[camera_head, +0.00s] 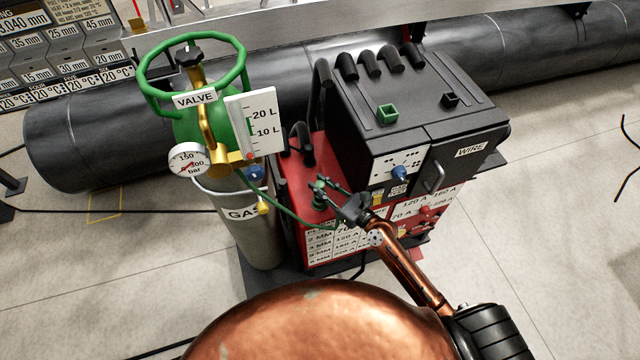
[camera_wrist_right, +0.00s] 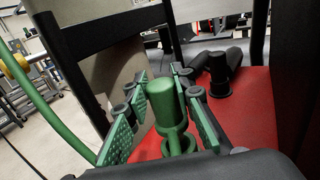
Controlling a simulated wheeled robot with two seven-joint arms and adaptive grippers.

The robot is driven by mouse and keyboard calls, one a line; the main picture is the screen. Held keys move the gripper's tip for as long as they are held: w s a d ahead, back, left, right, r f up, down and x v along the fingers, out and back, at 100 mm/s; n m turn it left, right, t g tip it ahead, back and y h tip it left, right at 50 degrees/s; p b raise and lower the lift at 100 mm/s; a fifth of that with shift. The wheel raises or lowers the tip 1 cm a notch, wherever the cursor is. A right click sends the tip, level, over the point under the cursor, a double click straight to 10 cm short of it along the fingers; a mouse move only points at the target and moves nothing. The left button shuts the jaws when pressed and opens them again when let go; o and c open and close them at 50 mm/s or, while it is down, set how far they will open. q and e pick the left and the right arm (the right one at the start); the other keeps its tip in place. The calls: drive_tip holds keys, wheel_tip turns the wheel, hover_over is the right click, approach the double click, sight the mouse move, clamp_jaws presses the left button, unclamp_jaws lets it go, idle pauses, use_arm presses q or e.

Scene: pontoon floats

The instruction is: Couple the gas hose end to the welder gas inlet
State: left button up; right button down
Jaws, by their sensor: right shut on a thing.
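My right gripper (camera_head: 330,192) reaches in from the lower right over the red deck of the welder (camera_head: 303,170). In the right wrist view its two green-padded fingers stand on either side of a green cylinder (camera_wrist_right: 162,100), which looks like the gas hose end, and are shut on it. A green ring (camera_wrist_right: 178,143) shows at its near end; I cannot tell whether this is the gas inlet or whether the parts are coupled. The green gas hose (camera_head: 285,212) runs from the gas cylinder's regulator to below the gripper. My left gripper is not in view.
The grey gas cylinder (camera_head: 240,225) with its green valve wheel and gauge stands left of the welder. The black welder housing (camera_head: 410,100) rises behind the gripper. Black fittings (camera_wrist_right: 218,75) stand on the red deck. A large dark pipe (camera_head: 90,135) lies behind. Floor at right is clear.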

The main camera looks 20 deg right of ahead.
drive_tip(key=shift+f+b, duration=1.35)
drive_tip(key=shift+f, duration=0.4)
drive_tip(key=c, duration=1.6)
unclamp_jaws()
drive_tip(key=shift+s+d, duration=0.1)
drive_tip(key=v, duration=1.1)
drive_tip(key=shift+s+d, duration=0.15)
drive_tip(key=shift+s, duration=0.2)
